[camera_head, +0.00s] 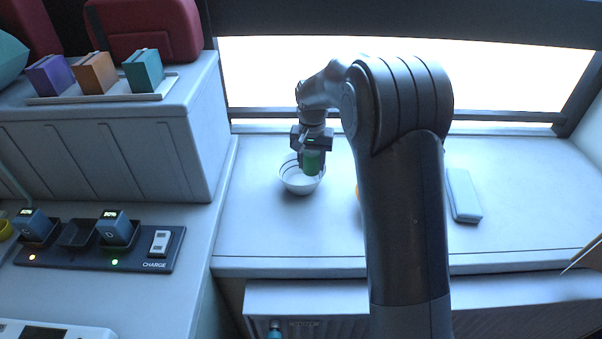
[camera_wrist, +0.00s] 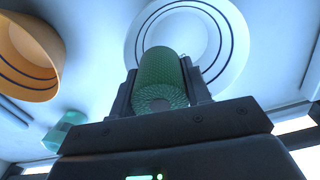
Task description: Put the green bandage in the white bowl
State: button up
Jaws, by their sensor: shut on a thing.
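The green bandage (camera_wrist: 160,75) is a textured green roll. My gripper (camera_head: 312,152) is shut on it, with one finger on each side of the roll in the wrist view. In the head view the bandage (camera_head: 313,163) hangs from my gripper over the white bowl (camera_head: 292,183). The bowl stands on the counter and also shows behind the bandage in the wrist view (camera_wrist: 232,50), with dark rings inside. The bandage hides part of the bowl. I cannot tell whether the bandage touches the bowl.
An orange bowl (camera_wrist: 50,75) stands beside the white bowl, mostly hidden by my arm in the head view. A small green item (camera_wrist: 65,130) lies near it. A pale blue box (camera_head: 463,194) lies at right. A charging dock (camera_head: 80,240) stands at left. The front counter is clear.

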jog(key=a+f, duration=0.1)
jog(key=w+a+f, duration=0.1)
jog(key=a, duration=0.1)
jog(key=shift+f, duration=1.95)
jog(key=o, duration=1)
jog(key=shift+f, duration=0.15)
